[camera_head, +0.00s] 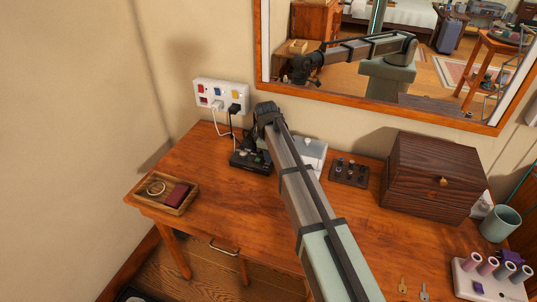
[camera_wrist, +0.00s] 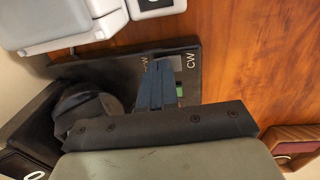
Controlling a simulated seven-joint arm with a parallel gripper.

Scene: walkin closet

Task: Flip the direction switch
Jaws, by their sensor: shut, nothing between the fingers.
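A black device (camera_head: 245,162) stands on the wooden desk below the wall outlet, partly behind my arm. In the wrist view the device (camera_wrist: 210,85) shows a flat panel with "CW" lettering, a small green patch and a dark round part (camera_wrist: 88,105). My gripper (camera_wrist: 160,85) is shut and empty, its fingertips over the panel beside the lettering. The fingers cover part of the panel, so the direction switch cannot be made out, nor whether they touch it. In the head view my wrist hides the fingertips.
A white-grey box (camera_head: 313,150) stands close to the right of the device. A wooden tray (camera_head: 165,192) lies to the left. The outlet (camera_head: 220,97) has cords running down. A dark knob panel (camera_head: 349,171) and a wooden chest (camera_head: 432,176) are further right.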

